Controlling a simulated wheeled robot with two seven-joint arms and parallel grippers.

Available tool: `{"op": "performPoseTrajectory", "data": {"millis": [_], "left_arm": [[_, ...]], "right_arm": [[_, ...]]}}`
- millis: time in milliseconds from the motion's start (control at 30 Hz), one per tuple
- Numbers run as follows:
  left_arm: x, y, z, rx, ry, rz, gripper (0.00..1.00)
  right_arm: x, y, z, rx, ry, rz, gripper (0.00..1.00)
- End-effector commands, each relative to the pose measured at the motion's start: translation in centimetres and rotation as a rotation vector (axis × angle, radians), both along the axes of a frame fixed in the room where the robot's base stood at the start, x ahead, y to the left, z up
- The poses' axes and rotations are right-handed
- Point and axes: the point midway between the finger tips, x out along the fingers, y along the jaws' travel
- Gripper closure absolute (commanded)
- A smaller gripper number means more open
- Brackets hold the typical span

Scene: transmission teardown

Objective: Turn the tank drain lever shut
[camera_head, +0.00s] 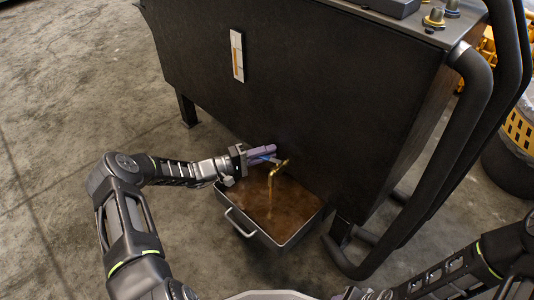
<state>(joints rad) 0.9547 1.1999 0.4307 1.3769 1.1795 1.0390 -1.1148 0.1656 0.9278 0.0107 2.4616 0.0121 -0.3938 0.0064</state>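The black tank (320,90) fills the upper middle of the head view. A brass drain tap (282,166) sticks out low on its front, and a thin amber stream (270,190) falls from it. The drain lever, possibly the small blue bar (263,156), is at the tap, partly covered by my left gripper (268,154). The gripper's fingers are beside the tap; I cannot tell whether they touch the lever or how far apart they are. My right gripper (362,293) shows only in part at the bottom edge.
A metal drain pan (253,238) with a handle stands on the floor below the tap, holding brown fluid. Curved black tubes (455,150) rise at the tank's right side. A sight gauge (237,55) is on the tank front. The concrete floor at left is clear.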

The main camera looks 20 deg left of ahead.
Motion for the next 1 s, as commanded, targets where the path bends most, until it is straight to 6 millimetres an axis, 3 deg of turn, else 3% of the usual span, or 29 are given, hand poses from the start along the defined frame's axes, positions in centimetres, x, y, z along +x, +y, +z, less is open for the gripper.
{"op": "performPoseTrajectory", "data": {"millis": [133, 467, 1000], "left_arm": [[-0.1, 0.0, 0.0, 0.000, 0.000, -0.001, 0.69], [-0.3, 0.3, 0.0, 0.000, 0.000, -0.001, 0.69], [-5.3, 5.4, 0.0, 0.001, 0.001, 0.000, 0.69]], "right_arm": [[0.0, 0.0, 0.0, 0.000, 0.000, 0.000, 0.64], [-0.1, 0.0, 0.2, 0.000, 0.001, 0.000, 0.64], [-0.4, 0.1, 2.1, -0.002, 0.005, 0.003, 0.64]]}}
